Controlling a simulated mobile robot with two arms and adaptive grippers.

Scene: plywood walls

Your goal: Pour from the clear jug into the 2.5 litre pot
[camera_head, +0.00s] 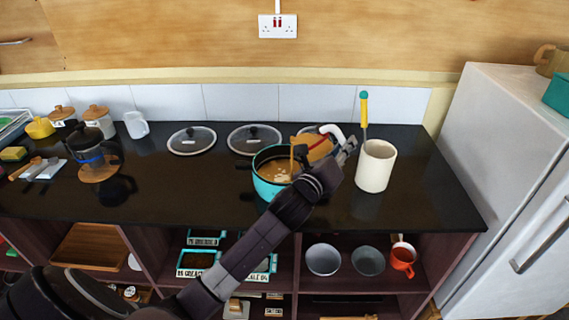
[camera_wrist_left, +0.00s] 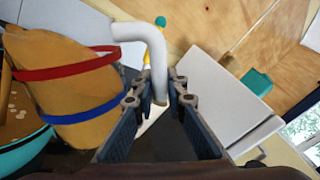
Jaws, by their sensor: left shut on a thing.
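The clear jug (camera_head: 318,147) holds brown liquid and is tipped steeply to the left over the right side of the teal pot (camera_head: 266,189). A brown stream runs from it down into the pot, where brown liquid with pale patches shows. My left gripper (camera_head: 348,150) is shut on the jug's white handle, right of the pot. In the left wrist view the handle (camera_wrist_left: 155,60) passes between the fingers (camera_wrist_left: 160,105). The jug's body (camera_wrist_left: 80,95) there has a red and a blue band, and the pot's rim (camera_wrist_left: 22,152) shows at lower left. My right gripper is out of view.
A cream utensil holder (camera_head: 375,168) with a yellow-handled tool stands close right of my gripper. Two glass lids (camera_head: 192,140) (camera_head: 254,138) lie behind the pot. The counter's middle left is clear; a fridge (camera_head: 510,150) is at right.

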